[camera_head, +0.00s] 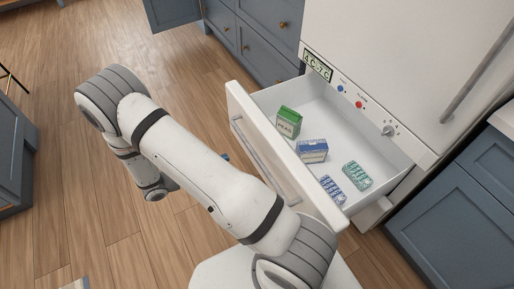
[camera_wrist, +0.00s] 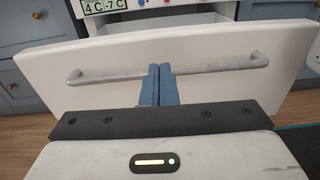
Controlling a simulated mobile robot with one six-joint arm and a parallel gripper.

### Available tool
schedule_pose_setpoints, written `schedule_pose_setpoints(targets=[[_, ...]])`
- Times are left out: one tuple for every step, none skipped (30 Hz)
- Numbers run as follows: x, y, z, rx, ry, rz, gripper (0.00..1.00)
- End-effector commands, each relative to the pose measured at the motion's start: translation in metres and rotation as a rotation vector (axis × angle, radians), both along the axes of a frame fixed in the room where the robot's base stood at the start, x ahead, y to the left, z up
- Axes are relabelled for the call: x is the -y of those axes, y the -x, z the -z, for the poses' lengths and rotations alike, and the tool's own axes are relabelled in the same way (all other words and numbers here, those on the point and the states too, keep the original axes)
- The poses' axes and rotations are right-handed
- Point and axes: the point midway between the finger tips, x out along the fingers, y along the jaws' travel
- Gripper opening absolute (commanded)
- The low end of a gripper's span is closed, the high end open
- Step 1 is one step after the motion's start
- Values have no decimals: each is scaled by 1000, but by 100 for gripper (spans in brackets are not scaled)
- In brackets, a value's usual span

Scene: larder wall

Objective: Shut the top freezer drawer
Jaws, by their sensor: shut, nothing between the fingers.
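The top freezer drawer (camera_head: 276,150) is pulled out from the white fridge-freezer in the head view. A green box (camera_head: 288,121), a blue box (camera_head: 312,151) and blister-like trays, one blue (camera_head: 332,190) and one green (camera_head: 357,176), lie in it. In the wrist view the white drawer front (camera_wrist: 110,55) fills the middle, with its grey bar handle (camera_wrist: 215,66). My gripper (camera_wrist: 159,70) has its blue fingers together and empty, in front of the drawer front at the handle's middle. Whether they touch it I cannot tell. In the head view my arm mostly hides the gripper.
A display panel (camera_head: 318,65) with knobs sits above the drawer. Blue cabinets (camera_head: 255,40) stand at the back, right (camera_head: 455,220) and far left (camera_head: 12,150). Wooden floor (camera_head: 110,215) is clear at left.

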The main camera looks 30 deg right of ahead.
Motion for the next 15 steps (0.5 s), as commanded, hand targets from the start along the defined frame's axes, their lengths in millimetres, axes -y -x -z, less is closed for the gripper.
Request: schedule_pose_setpoints(targets=[[-1,-1,6,-9,12,-14,0],[-1,-1,7,-11,17,-19,0],[0,-1,8,-14,21,-23,0],[2,-2,8,-15,23,-25,0],[5,-2,8,-15,23,-25,0],[10,-2,8,-15,23,-24,0],[14,-2,8,-15,23,-22,0],[19,-2,8,-16,22,-22,0],[26,-2,8,-16,22,-21,0],[32,-2,8,-16,22,-20,0],[38,-2,8,-15,22,-20,0],[47,-2,8,-15,22,-19,0],[54,-2,8,-15,22,-20,0],[61,-3,8,-15,22,-19,0],[70,-3,8,-16,21,-19,0]])
